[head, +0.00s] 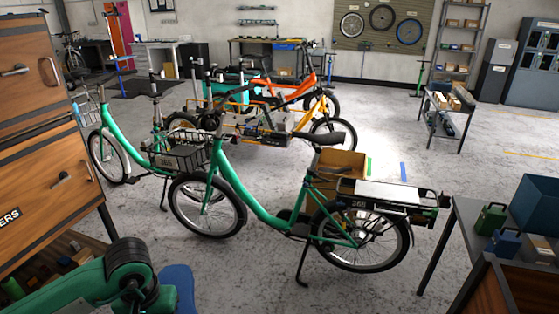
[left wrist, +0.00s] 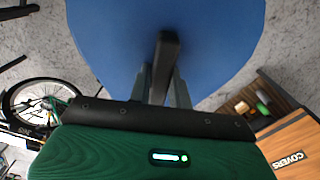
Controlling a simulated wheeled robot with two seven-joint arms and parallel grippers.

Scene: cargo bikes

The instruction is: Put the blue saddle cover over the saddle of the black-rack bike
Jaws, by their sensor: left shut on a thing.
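The blue saddle cover (left wrist: 100,35) fills the top middle of the left wrist view; in the head view part of it (head: 178,288) shows at the bottom, beside my green left arm. My left gripper (left wrist: 167,58) is shut on the cover and holds it above the floor. The nearest green bike (head: 262,215) stands on its stand in mid-view, with a dark rear rack (head: 425,196) carrying a pale-topped box. Its black saddle (head: 333,134) is bare, up and right of the cover and well apart from it. My right gripper is not in view.
A wooden drawer cabinet (head: 45,130) stands close on the left. Another green bike (head: 125,150) and an orange bike (head: 290,88) stand behind. A table with small boxes (head: 490,218) is at the right. Grey floor lies open between cover and near bike.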

